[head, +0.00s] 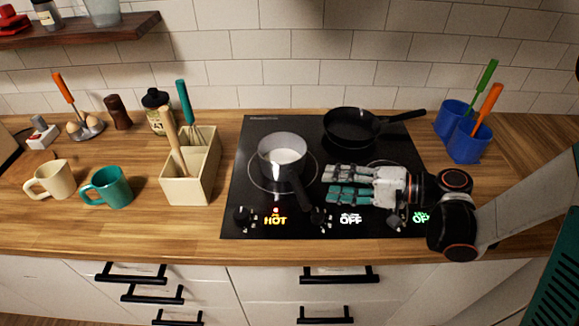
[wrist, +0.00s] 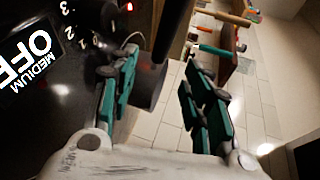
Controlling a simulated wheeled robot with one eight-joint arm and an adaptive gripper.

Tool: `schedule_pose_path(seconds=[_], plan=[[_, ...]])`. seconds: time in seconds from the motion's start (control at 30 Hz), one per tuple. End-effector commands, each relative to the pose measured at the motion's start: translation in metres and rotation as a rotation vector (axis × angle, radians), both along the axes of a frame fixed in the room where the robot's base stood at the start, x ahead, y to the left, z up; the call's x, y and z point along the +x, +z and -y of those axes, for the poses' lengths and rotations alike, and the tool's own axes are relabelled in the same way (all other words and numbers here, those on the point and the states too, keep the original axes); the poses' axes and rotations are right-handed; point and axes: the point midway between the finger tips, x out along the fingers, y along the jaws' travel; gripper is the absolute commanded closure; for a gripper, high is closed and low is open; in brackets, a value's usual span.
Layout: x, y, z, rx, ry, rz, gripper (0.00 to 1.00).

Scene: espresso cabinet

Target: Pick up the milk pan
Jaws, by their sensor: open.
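The milk pan (head: 268,166) is a small grey pan with white liquid inside. It stands on the left front burner of the black cooktop, its dark handle (head: 299,188) pointing toward the front right. My gripper (head: 328,183) is open and empty, just right of the handle over the cooktop, with its teal-padded fingers pointing left. In the wrist view, the grey pan (wrist: 150,88) and its dark handle show beyond and between the open fingers (wrist: 158,78). I see no contact with the pan.
A black frying pan (head: 352,126) sits on the back right burner. The cooktop (head: 262,205) has knobs along its front; the left display reads HOT. A cream utensil box (head: 178,190) and two mugs stand left. Blue cups (head: 467,148) with utensils stand at the back right.

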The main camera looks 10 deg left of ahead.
Motion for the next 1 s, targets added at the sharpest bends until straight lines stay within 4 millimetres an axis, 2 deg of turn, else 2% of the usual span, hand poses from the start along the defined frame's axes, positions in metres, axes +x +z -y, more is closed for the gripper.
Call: schedule_pose_path(seconds=[0.1, 0.3, 0.53, 0.83, 1.0], plan=[[0.002, -0.009, -0.025, -0.001, 0.004, 0.001, 0.55], [0.005, -0.015, -0.053, -0.001, 0.002, 0.000, 0.55], [0.008, -0.019, -0.066, -0.001, 0.001, 0.001, 0.55], [0.016, -0.028, -0.105, -0.002, 0.002, 0.000, 0.55], [0.017, -0.028, -0.110, -0.002, -0.001, 0.000, 0.55]])
